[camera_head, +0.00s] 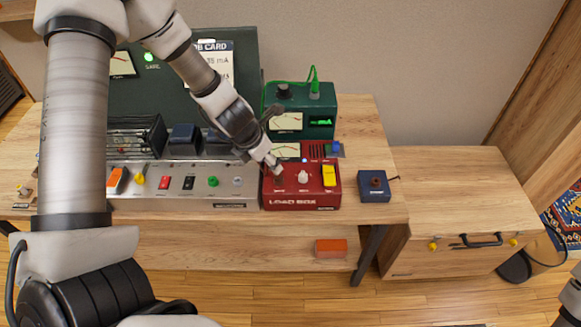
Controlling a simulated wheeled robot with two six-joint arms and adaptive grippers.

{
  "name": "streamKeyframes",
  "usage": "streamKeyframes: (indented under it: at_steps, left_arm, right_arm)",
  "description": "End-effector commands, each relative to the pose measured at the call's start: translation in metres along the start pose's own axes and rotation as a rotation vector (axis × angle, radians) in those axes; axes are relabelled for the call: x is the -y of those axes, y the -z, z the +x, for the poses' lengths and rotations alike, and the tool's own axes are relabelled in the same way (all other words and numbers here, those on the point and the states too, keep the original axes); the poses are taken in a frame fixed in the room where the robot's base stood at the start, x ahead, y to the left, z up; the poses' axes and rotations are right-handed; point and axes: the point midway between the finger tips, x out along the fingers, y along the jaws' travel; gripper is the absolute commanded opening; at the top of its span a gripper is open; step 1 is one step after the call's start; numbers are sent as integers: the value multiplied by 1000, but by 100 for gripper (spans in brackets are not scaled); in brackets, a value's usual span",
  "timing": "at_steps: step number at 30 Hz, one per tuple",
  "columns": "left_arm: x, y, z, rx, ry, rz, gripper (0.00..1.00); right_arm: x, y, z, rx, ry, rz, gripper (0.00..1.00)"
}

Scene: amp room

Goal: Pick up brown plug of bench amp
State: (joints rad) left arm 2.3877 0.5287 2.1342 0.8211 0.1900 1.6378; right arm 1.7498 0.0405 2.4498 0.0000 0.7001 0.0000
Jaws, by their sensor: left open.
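My left gripper (268,154) is open and reaches down from the upper left to the back left of the red load box. A small brownish piece (279,181) shows on the load box (291,203) just below the fingertips; I cannot tell whether they touch it. The bench amp (225,203) is the long pale chassis on the left, with several coloured plugs and switches along its front. A small brownish plug-like piece (25,191) is at its far left end. Another dark brown knob or plug (375,182) stands on a blue box (375,195). My right gripper is out of view.
A green meter (320,105) with a green cable stands behind the load box. The wooden bench (360,130) has bare room around the blue box. A lower wooden cabinet (455,185) stands right. A reddish block (331,249) lies below the bench's front edge.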

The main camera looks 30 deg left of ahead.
Motion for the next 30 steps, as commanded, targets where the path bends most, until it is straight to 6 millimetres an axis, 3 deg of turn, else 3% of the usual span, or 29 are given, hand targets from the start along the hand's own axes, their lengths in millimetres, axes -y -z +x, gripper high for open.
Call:
streamKeyframes:
  at_steps: [8, 15, 23, 27, 28, 30]
  left_arm:
    - [0, -6, 31, 11, -4, 6, 52]
    - [0, -14, 73, 11, -4, 7, 52]
    - [1, -16, 73, 11, -3, 5, 52]
    - [1, -16, 73, 11, -3, 5, 6]
    - [1, -16, 73, 11, -3, 5, 0]
    - [1, -16, 73, 10, -3, 5, 0]
  right_arm:
    - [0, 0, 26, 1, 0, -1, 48]
    - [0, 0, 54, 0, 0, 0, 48]
    - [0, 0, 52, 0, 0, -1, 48]
    - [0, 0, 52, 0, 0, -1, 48]
    - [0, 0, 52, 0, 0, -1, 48]
    - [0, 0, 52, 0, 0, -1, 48]
